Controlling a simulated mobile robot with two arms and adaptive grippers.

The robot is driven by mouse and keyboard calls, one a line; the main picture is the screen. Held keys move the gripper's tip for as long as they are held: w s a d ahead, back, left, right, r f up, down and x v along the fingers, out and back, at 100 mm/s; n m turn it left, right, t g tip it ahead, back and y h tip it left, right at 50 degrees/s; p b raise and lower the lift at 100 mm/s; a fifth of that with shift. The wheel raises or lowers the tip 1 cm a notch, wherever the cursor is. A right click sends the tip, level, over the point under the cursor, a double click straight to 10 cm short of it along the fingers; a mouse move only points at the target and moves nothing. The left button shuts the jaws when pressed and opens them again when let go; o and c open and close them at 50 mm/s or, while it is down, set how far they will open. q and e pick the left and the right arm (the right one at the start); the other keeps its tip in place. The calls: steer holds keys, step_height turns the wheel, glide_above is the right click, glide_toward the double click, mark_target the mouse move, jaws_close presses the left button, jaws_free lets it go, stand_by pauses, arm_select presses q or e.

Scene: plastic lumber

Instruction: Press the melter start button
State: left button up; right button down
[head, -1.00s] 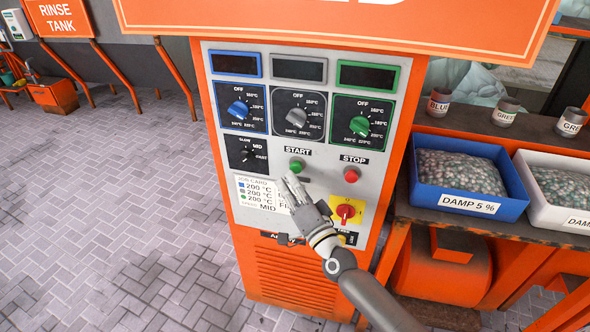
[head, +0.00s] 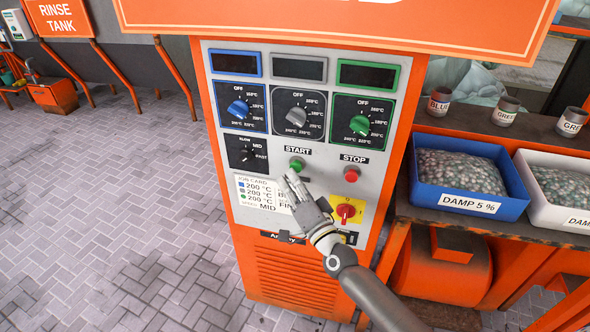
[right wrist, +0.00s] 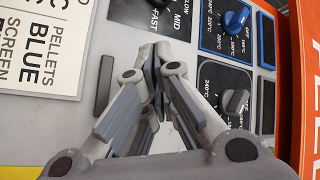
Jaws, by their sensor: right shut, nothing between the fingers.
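The melter's control panel (head: 325,155) faces me on an orange cabinet. The green start button (head: 297,164) sits under the START label, and the red stop button (head: 351,175) is to its right. My right gripper (head: 290,178) is shut and empty, its fingertips just below the start button in the head view; I cannot tell whether they touch the panel. In the right wrist view the shut fingertips (right wrist: 157,62) are over the panel, and the start button is not seen there. My left gripper is not in view.
Blue, grey and green dials (head: 297,115) and dark displays are above the buttons. A red rotary switch (head: 346,211) on a yellow plate is right of my gripper. A job card (head: 257,193) is at the left. A blue bin (head: 470,180) stands on the right bench.

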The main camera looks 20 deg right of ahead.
steer(key=shift+w+d, duration=0.4)
steer(key=shift+w, duration=0.1)
stand_by(0.8)
stand_by(0.4)
steer(key=shift+s+a, duration=0.55)
steer(key=shift+s, duration=0.25)
steer(key=shift+p, duration=0.35)
steer(key=s+a, duration=0.1)
steer(key=s+a+p, duration=0.1)
steer(key=s+p, duration=0.1)
steer(key=s, duration=0.1)
steer(key=shift+s+a, duration=0.1)
steer(key=shift+a, duration=0.3)
steer(key=shift+f, duration=0.1)
